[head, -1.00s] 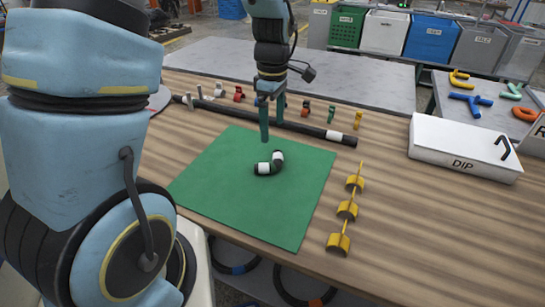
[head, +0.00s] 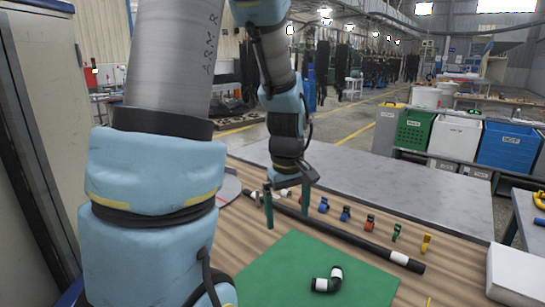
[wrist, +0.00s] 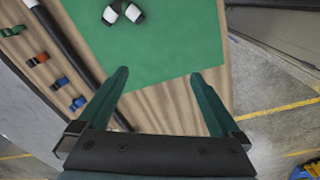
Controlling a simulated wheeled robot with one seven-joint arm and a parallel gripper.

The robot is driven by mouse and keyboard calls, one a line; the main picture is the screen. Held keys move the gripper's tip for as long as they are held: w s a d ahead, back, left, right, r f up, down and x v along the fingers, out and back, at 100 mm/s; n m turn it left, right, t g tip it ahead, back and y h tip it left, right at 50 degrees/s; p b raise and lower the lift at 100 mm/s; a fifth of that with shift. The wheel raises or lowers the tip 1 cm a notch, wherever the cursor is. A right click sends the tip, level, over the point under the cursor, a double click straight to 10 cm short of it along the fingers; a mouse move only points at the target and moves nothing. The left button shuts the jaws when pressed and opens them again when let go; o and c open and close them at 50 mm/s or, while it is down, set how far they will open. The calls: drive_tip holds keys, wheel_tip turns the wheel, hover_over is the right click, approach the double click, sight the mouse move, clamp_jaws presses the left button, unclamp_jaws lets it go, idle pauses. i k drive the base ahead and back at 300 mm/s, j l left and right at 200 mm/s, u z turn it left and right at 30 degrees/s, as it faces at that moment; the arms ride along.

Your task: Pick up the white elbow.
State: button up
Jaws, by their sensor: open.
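In the wrist view the elbow (wrist: 133,13) is at the top edge, partly cut off, beyond my fingertips. My gripper (head: 287,212) is open and empty, fingers pointing down. It is to the left of and behind the elbow in the head view, apart from it. In the wrist view the fingers of my gripper (wrist: 160,76) are spread wide, with mat edge and bare wood between them.
A long black hose (head: 345,237) with a white band lies behind the mat. Several coloured clips (head: 346,214) stand in a row behind it. A white box (head: 515,273) is at the right. The mat around the elbow is clear.

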sight(319, 284)
drive_tip(key=k+l+u, duration=0.15)
drive_tip(key=l+u, duration=0.2)
drive_tip(key=k+l+u, duration=0.2)
drive_tip(key=u, duration=0.15)
drive_tip(key=l, duration=0.1)
